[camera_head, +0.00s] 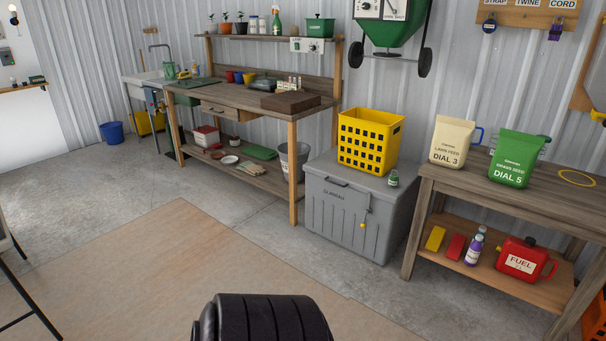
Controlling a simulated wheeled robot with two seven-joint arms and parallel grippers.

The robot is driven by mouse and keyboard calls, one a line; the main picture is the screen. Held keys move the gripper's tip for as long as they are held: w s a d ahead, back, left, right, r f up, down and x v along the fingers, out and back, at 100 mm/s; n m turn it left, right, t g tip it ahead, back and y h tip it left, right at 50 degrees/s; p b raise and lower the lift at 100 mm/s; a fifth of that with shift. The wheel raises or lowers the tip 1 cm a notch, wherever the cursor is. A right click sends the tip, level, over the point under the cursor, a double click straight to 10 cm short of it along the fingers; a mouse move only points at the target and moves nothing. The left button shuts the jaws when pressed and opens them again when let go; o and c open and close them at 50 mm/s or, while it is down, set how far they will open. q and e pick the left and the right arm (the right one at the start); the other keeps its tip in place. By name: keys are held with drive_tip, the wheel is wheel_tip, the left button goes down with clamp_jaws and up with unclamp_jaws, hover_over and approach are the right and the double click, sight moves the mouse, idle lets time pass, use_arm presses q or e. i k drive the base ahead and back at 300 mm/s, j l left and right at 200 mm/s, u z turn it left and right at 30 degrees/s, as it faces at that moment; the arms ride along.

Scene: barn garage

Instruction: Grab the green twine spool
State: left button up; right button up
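A small green cylinder (393,178) with a pale label stands on the right end of the grey storage box's lid. It may be the green twine spool, but it is too small to be sure. Neither of my grippers shows in this view.
The grey storage box (340,218) stands between a wooden potting bench (262,100) and a wooden table (460,184). The table bears a cream and a green feed bag (515,160), with a red fuel can (525,260) on its shelf. The floor in front is clear.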

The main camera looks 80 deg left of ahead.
sight(393, 180)
drive_tip(key=u, duration=1.85)
drive_tip(key=i, duration=0.1)
